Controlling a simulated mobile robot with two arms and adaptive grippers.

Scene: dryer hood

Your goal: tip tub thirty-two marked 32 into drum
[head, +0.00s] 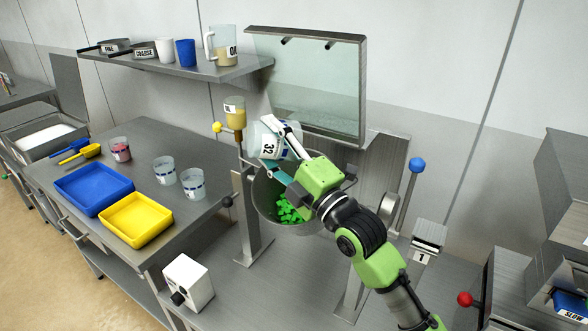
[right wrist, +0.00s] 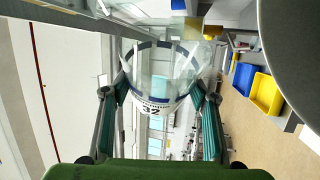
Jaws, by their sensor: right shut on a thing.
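Tub thirty-two (head: 262,139) is a clear tub with a white and blue label reading 32. My right gripper (head: 284,152) is shut on it, one finger on each side. The tub is tipped well over, above the back of the metal drum (head: 263,203). It also shows between my fingers in the right wrist view (right wrist: 155,85), where it looks clear and I see no pieces in it. Green pieces (head: 290,212) lie inside the drum. My gripper and arm hide part of the drum's right side. My left gripper is not in view.
A clear hood (head: 315,85) stands behind the drum. A funnel of yellow stuff (head: 234,110) is at its left. A blue-knobbed lever (head: 417,165) rises at the right.

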